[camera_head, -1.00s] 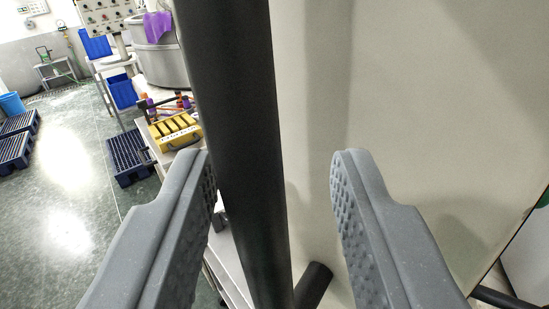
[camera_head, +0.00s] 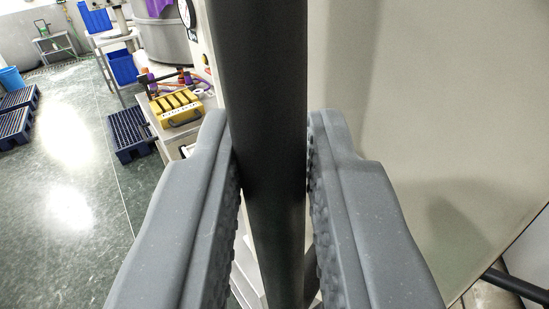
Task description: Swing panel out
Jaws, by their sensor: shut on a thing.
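A thick dark grey vertical bar (camera_head: 262,70) runs from the top to the bottom of the view, in front of the panel. The pale beige panel (camera_head: 430,100) fills most of the right half. My gripper (camera_head: 270,150) is shut on the bar, with one grey finger on each side and the textured pads against it. How the bar is joined to the panel does not show clearly.
At left, a trolley with a yellow case (camera_head: 176,106) stands near a grey drum (camera_head: 165,40). Blue crates (camera_head: 122,67) and dark blue slatted pallets (camera_head: 130,134) lie beyond. The green floor (camera_head: 60,200) at left is largely open. A dark bar (camera_head: 515,285) shows at lower right.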

